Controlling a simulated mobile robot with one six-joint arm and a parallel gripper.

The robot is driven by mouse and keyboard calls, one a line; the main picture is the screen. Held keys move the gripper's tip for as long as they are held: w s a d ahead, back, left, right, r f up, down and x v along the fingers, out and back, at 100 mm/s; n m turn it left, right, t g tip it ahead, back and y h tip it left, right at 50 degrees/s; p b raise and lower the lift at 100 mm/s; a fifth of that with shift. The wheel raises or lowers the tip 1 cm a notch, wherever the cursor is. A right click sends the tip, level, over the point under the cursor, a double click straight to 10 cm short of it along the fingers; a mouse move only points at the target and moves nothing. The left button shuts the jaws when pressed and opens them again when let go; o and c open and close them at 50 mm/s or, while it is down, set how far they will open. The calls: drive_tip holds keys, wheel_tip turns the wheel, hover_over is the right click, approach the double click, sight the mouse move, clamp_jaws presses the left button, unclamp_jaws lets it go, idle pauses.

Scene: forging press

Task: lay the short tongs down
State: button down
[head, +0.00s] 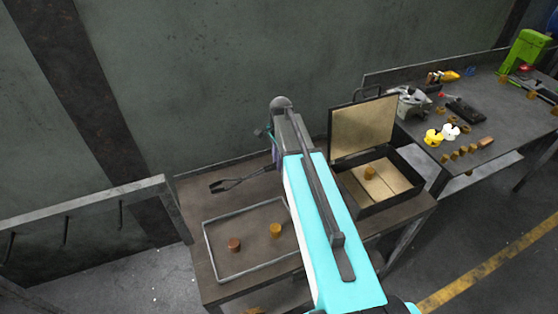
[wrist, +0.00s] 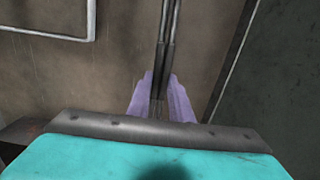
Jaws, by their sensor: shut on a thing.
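My gripper (wrist: 160,100) shows in the wrist view as two pale purple fingers, shut on the handle end of the dark short tongs (wrist: 169,45). In the head view my own arm hides most of the gripper. There the tongs (head: 238,183) stick out to the left of it, their open forked jaws pointing left, low over the back of the brown table (head: 190,222). I cannot tell whether they touch the table top.
A grey-rimmed tray (head: 215,252) holds two short billets (head: 276,230) in front of the tongs. An open-lidded box (head: 372,208) with one billet stands to the right. A rail rack (head: 80,208) is at left, a cluttered workbench (head: 505,108) at right. A wall rises behind.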

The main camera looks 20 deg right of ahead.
drive_tip(key=shift+f+b, duration=0.5)
drive_tip(key=shift+f, duration=0.8)
drive_tip(key=c, duration=2)
unclamp_jaws()
drive_tip(key=o, duration=0.6)
drive_tip(key=o, duration=1)
drive_tip(key=shift+o, duration=0.2)
wheel_tip(320, 180, up, 14)
drive_tip(key=b, duration=0.3)
drive_tip(key=shift+d+b, duration=0.35)
drive_tip(key=shift+b, duration=0.05)
